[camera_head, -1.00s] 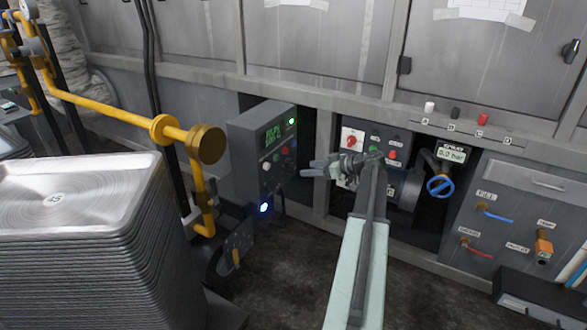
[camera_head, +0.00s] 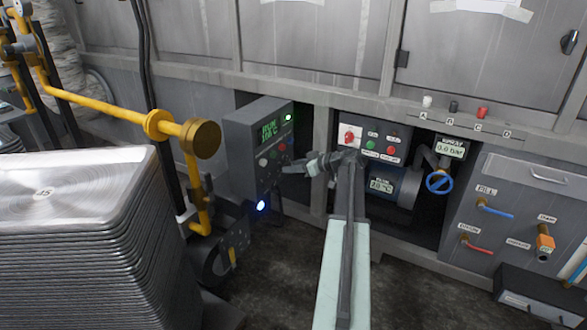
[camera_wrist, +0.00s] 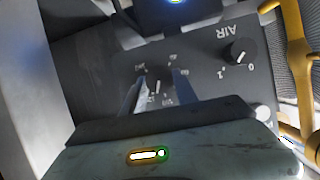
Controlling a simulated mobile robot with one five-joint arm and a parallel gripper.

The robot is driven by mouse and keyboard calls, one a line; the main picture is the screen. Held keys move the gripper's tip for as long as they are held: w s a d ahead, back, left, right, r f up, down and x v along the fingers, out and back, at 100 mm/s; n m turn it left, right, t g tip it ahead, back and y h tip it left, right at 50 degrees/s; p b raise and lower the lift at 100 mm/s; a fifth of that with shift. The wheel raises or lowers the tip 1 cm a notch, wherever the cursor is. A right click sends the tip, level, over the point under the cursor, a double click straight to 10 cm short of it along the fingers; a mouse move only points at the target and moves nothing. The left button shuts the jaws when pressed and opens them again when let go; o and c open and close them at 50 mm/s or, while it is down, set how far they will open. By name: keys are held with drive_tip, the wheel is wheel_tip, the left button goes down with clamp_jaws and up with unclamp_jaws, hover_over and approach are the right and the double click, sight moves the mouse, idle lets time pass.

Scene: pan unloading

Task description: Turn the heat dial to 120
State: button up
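The heat dial (camera_wrist: 158,80) is a dark round knob with a white pointer line, ringed by small printed numbers. It shows upside down in the wrist view. My gripper (camera_wrist: 158,86) has one finger on each side of the dial, with gaps showing, so it looks open around the knob. Whether a finger touches it I cannot tell. In the head view my gripper (camera_head: 287,168) reaches left to the front of a grey control box (camera_head: 242,150) with a green display (camera_head: 271,131). The display's figures are too small to read surely. The dial is not clear there.
An AIR dial (camera_wrist: 240,53) sits on the same panel beside the heat dial. A blue light (camera_head: 261,205) glows at the box's lower edge. A yellow pipe (camera_head: 110,113) and a stack of metal pans (camera_head: 75,250) stand left. A pump panel (camera_head: 362,143) is to the right.

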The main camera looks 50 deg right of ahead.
clamp_jaws()
drive_tip(key=m+y+b, duration=0.1)
drive_tip(key=m+y, duration=0.1)
drive_tip(key=m, duration=0.1)
drive_tip(key=shift+d, duration=0.2)
drive_tip(key=o, duration=0.9)
unclamp_jaws()
drive_tip(key=shift+c, duration=0.2)
